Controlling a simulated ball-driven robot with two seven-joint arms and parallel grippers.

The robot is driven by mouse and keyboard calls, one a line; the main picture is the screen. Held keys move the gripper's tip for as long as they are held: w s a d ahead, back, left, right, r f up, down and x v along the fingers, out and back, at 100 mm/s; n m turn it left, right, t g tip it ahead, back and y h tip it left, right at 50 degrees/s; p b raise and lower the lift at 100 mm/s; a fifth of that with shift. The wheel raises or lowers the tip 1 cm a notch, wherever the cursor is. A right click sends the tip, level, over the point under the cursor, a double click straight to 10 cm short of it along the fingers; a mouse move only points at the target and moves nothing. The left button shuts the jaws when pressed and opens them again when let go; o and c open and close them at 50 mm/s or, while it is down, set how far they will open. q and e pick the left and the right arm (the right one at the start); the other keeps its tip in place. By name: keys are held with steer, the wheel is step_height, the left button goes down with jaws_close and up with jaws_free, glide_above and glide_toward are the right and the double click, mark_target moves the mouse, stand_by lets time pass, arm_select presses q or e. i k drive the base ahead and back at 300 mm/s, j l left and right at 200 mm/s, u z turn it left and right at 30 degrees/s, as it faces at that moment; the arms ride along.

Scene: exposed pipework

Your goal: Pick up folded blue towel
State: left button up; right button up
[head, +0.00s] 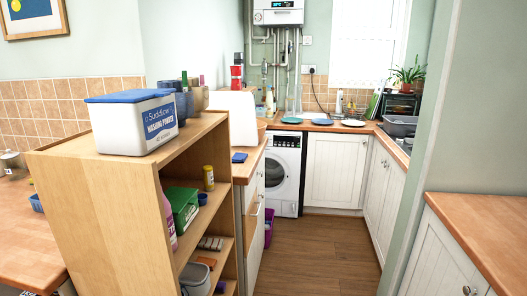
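A small flat dark-blue item (239,157) lies on the wooden counter just behind the shelf unit, left of the washing machine. It looks like the folded blue towel, but it is too small to be sure. Neither of my grippers shows in the head view.
A wooden shelf unit (95,215) stands close at front left, with a washing powder tub (128,137) on top. Wooden worktops are at left (25,222) and right (485,225). A washing machine (285,175) stands at the back. The wooden floor (318,255) between is clear.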

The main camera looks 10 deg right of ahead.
mark_target(238, 157)
steer(key=u, duration=0.4)
steer(key=i+l+u, duration=0.1)
steer(key=u, duration=0.35)
steer(key=l+u, duration=0.2)
steer(key=u, duration=0.2)
steer(key=i+l+u, duration=0.15)
steer(key=l+u, duration=0.2)
steer(key=l, duration=0.35)
steer(key=l+u, duration=0.35)
steer(key=l, duration=0.35)
steer(key=l+u, duration=0.35)
steer(key=l, duration=0.4)
